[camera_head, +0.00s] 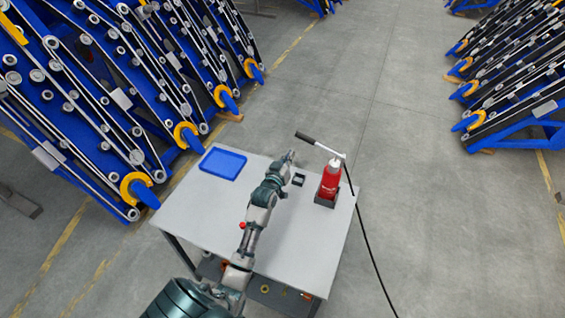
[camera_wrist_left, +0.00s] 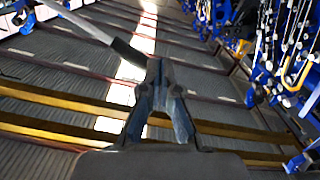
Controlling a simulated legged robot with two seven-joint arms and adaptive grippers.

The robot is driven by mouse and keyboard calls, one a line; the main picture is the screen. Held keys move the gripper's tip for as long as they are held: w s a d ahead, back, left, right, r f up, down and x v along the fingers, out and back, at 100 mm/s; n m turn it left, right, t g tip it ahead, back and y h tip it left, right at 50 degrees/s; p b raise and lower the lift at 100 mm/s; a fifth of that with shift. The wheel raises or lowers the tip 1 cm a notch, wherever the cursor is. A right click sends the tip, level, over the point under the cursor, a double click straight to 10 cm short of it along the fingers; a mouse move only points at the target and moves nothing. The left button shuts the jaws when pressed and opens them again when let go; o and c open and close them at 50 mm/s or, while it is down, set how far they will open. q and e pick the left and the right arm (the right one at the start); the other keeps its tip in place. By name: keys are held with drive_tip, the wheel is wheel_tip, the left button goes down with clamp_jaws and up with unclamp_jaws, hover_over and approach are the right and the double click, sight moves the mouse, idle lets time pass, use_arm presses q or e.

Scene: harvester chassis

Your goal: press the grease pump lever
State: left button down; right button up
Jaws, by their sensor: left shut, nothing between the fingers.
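The grease pump (camera_head: 330,182) is a red cylinder standing upright in a dark holder on the table's right side. Its lever (camera_head: 322,146) slants up to the left from the pump top and ends in a black grip (camera_head: 305,138). My left gripper (camera_head: 290,154) is shut and empty, just below and left of the black grip. In the left wrist view the closed fingertips (camera_wrist_left: 160,66) point ahead. The lever's grey rod (camera_wrist_left: 78,20) enters from the upper left, and its black grip (camera_wrist_left: 130,50) ends close beside the fingertips; I cannot tell whether they touch. My right gripper is out of view.
The grey table (camera_head: 190,210) carries a blue tray (camera_head: 222,163) at its far left and a small dark block (camera_head: 298,180) near the pump. A black hose (camera_head: 368,250) runs from the pump to the floor. Blue harvester chassis (camera_head: 110,90) stand left and right.

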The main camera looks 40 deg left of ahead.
use_arm(q)
drive_tip(key=v, duration=0.4)
drive_tip(key=shift+s+d+r, duration=0.15)
drive_tip(key=shift+s+d, duration=0.05)
drive_tip(key=shift+s, duration=0.1)
idle(0.4)
